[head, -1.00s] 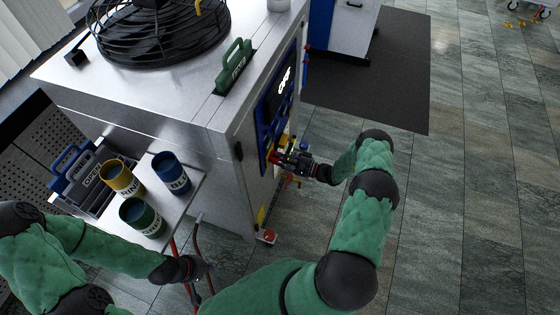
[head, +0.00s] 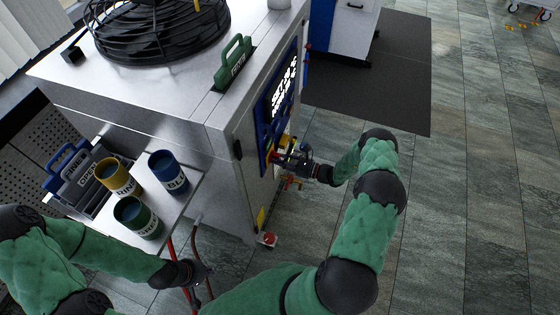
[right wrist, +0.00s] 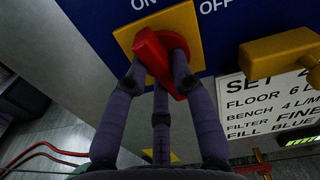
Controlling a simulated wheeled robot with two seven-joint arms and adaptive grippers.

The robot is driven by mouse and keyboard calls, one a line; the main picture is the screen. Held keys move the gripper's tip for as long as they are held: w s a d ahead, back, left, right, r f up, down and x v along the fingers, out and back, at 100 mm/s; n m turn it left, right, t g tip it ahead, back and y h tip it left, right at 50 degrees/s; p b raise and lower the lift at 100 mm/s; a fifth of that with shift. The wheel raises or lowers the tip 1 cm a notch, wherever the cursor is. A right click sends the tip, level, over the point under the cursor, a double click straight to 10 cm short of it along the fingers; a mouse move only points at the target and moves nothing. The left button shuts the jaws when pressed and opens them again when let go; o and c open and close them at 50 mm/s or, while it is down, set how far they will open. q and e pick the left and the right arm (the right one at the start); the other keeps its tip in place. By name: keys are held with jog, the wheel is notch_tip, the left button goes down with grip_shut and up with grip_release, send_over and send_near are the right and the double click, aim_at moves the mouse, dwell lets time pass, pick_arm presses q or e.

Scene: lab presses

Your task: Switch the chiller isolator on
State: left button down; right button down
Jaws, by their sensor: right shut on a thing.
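The chiller isolator is a red handle (right wrist: 158,62) on a square yellow plate (right wrist: 190,22) on a blue panel, large in the right wrist view. The handle lies tilted, its upper end leaning left towards the ON mark. The word OFF is printed to the right. My right gripper (head: 284,160) is shut on the red handle, with its dark fingers (right wrist: 160,85) around it.
A yellow handle (right wrist: 280,52) sits right of the isolator, above a white settings label (right wrist: 270,105). Yellow, blue and green cups (head: 118,177) stand on a side shelf. A green-handled block (head: 233,62) is on the chiller's top. Open floor (head: 470,200) lies to the right.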

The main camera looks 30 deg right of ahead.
jog(key=shift+m, duration=1.1)
jog(key=c, duration=1)
grip_release()
jog(key=shift+c, duration=0.2)
jog(key=shift+d, duration=0.1)
jog(key=v, duration=1.2)
